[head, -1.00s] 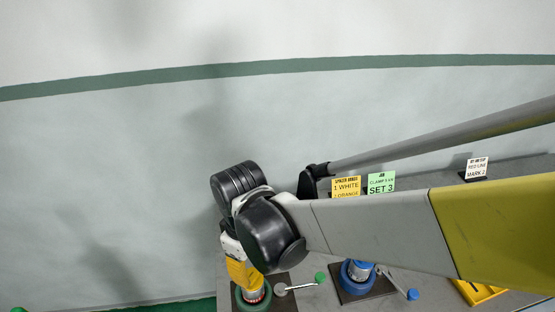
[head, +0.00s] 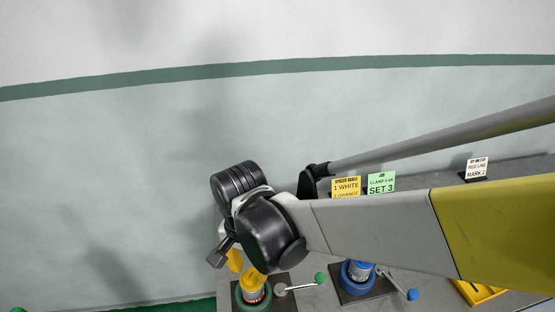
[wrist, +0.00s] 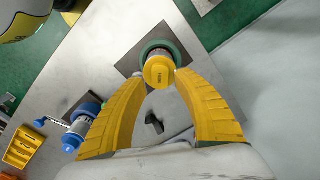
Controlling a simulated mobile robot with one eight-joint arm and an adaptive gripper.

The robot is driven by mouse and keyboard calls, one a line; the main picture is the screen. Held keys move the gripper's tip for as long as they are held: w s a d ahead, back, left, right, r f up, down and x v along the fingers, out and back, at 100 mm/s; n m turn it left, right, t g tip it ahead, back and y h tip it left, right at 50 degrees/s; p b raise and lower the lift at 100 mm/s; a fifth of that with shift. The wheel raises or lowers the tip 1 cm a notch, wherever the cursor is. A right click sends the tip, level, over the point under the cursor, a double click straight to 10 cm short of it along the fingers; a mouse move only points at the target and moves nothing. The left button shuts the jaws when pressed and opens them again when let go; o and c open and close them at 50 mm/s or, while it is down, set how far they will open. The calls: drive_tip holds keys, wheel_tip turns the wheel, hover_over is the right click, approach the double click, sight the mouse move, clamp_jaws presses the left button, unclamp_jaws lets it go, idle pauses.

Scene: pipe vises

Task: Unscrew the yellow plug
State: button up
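The yellow plug (wrist: 158,71) sits on top of an upright pipe in the green-ringed vise (wrist: 178,50). In the head view the plug (head: 254,281) is at the lower left, partly below my wrist. My gripper (wrist: 162,77) has yellow fingers, one on each side of the plug near its edge. The fingers look spread. In the head view one finger stands apart from the plug, to its left. The exact gap at the fingertips is hard to tell, and the plug's threads are hidden.
A blue-ringed vise (head: 357,278) stands to the right, with a blue-ended lever. The green vise's lever ends in a green ball (head: 320,277). A yellow tray (head: 478,292) lies farther right. Label cards (head: 381,183) stand at the bench's back. A small dark object (wrist: 154,122) shows between my fingers.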

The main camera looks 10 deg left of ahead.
idle(0.3)
drive_tip(key=shift+f+b, duration=0.95)
drive_tip(key=shift+f, duration=0.2)
clamp_jaws()
